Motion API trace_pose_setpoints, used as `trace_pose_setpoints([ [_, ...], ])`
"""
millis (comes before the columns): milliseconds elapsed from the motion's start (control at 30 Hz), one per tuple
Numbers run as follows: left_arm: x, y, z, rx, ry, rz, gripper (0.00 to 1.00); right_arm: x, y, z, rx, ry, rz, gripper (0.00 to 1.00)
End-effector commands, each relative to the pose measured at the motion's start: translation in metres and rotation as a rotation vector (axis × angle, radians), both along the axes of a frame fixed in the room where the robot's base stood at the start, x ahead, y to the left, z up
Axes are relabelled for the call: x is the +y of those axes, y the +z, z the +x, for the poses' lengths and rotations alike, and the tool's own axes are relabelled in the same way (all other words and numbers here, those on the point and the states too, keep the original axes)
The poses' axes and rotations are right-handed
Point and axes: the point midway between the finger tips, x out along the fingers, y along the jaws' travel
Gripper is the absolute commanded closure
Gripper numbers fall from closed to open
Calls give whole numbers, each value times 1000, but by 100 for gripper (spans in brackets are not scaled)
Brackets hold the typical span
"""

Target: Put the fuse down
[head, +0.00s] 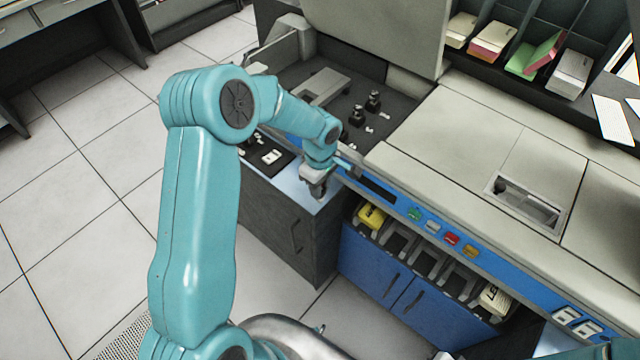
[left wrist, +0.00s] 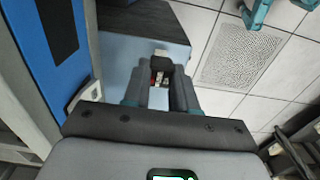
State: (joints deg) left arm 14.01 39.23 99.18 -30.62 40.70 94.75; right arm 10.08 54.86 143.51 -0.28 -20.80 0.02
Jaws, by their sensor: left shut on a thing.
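My left gripper (head: 316,188) hangs over the pale blue top of the small dark cabinet (head: 285,235), beside the blue front of the machine. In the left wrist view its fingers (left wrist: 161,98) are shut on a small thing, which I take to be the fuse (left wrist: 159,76). It shows pale and red parts between the dark fingertips, and most of it is hidden. In the head view the fuse is too small or covered to make out. I cannot tell whether it touches the cabinet top (left wrist: 120,58). My right gripper does not show.
A small dark tray (head: 266,156) with a white piece lies farther back on the cabinet top. The open machine bay (head: 330,85) holds small black parts. A yellow item (head: 371,216) sits in a slot row below coloured buttons. Tiled floor lies left of the cabinet.

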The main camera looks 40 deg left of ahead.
Motion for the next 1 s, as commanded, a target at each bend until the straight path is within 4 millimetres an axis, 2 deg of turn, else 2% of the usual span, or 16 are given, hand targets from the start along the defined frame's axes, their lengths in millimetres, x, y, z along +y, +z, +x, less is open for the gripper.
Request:
trace_pose_setpoints([
  [400,0,-6,0,-1,0,0,100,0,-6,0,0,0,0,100],
  [433,0,-4,0,-1,0,0,64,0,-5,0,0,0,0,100],
  [500,0,-4,0,-1,0,0,48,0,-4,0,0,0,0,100],
  [800,0,-1,0,0,0,0,48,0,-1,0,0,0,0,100],
  [867,0,3,0,0,1,0,48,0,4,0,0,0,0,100],
  [1000,1,25,1,-6,2,2,48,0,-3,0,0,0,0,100],
])
